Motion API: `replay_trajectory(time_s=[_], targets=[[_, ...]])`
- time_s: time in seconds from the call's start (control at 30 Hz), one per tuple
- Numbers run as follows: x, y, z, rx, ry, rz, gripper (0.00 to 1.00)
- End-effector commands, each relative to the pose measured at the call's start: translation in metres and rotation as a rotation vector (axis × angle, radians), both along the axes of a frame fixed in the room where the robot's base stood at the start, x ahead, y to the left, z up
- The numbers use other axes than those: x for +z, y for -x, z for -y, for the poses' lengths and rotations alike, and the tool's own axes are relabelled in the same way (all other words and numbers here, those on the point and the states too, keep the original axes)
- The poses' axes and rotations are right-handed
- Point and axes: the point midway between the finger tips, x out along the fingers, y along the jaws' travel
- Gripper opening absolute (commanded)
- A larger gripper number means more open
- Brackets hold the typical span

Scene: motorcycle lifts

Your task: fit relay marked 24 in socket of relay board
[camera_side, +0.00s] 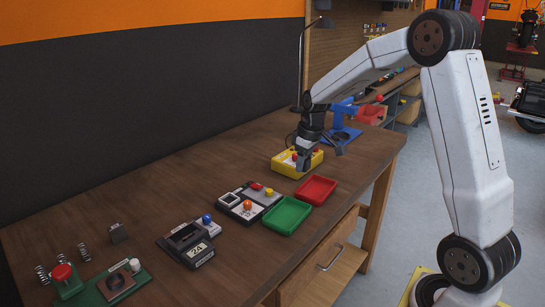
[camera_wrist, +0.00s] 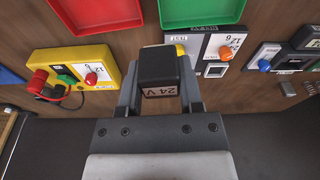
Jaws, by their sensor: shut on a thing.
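My gripper (camera_wrist: 158,88) is shut on a black relay (camera_wrist: 158,66) whose white label reads 24 V in the wrist view. In the side view my gripper (camera_side: 303,165) is over or just in front of the yellow box (camera_side: 285,168), and the relay cannot be made out there. A grey board (camera_side: 262,192) with red, yellow and orange knobs and a pale square frame lies left of the gripper; part of it shows in the wrist view (camera_wrist: 212,50). A dark unit (camera_side: 177,248) with a recess, a blue knob and a label like 24 lies farther left. Which is the relay board is unclear.
A red tray (camera_side: 316,189) and a green tray (camera_side: 287,214) lie near the front edge. A blue vise (camera_side: 343,132) stands behind the gripper. Bare wood lies between.

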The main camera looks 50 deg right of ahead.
Motion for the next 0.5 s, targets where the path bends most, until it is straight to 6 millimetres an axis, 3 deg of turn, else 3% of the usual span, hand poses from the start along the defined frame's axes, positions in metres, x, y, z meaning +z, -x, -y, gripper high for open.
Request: replay_trajectory(time_s=[0.3, 0.5], targets=[[0.0, -0.002, -0.001, 0.0, 0.0, 0.0, 0.0], [-0.003, -0.019, -0.008, -0.005, -0.001, -0.001, 0.0]])
